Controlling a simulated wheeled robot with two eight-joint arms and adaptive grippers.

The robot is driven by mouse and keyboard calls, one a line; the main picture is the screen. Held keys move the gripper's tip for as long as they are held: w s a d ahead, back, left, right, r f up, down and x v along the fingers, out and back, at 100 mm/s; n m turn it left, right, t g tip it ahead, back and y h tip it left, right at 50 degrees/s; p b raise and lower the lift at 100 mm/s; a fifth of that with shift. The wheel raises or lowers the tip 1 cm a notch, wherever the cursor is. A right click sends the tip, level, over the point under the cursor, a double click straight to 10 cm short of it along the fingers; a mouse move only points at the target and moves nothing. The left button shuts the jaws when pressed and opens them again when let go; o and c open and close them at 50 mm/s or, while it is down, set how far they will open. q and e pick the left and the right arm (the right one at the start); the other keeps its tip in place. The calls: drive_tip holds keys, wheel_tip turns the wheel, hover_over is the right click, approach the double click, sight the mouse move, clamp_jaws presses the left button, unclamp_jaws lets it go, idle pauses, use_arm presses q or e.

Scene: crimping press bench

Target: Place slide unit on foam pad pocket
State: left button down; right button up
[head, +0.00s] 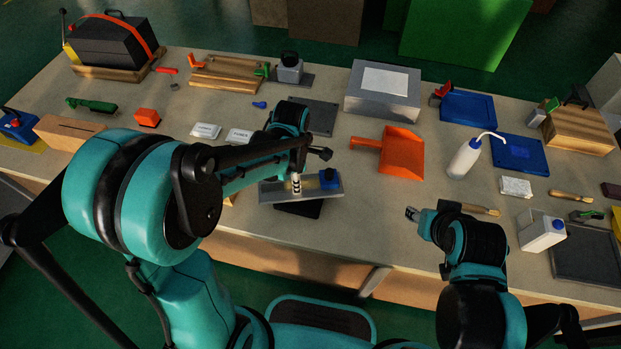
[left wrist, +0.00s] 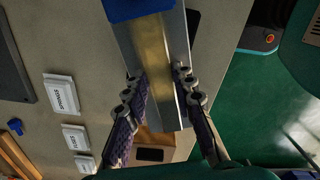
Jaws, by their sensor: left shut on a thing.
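The slide unit is a silver metal rail (head: 275,191) with a blue block (head: 328,179) near its right end. My left gripper (head: 296,182) is shut on the rail and holds it near the bench's front edge. In the left wrist view, the rail (left wrist: 152,55) lies between the two fingers, with the blue block (left wrist: 135,8) at the top edge. A dark patch shows under the rail; I cannot tell if it is shadow or an object. A dark grey pad (head: 317,117) lies farther back; no pocket is clear in it. My right gripper (head: 412,214) is over the front of the bench, its jaws unclear.
An orange dustpan (head: 402,153) and a white wash bottle (head: 464,160) stand right of the slide unit. A grey box (head: 383,105) stands behind. Small white packets (head: 206,130) lie to the left. Bare bench lies between the rail and the dustpan.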

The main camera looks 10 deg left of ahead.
use_arm(q)
drive_tip(key=shift+a+f, duration=0.25)
wheel_tip(320, 180, down, 4)
drive_tip(key=shift+r+b, duration=0.1)
drive_tip(key=shift+b, duration=1.05)
drive_tip(key=c, duration=1.7)
unclamp_jaws()
drive_tip(key=o, duration=0.4)
drive_tip(key=shift+o, duration=0.2)
drive_tip(key=shift+s, duration=0.1)
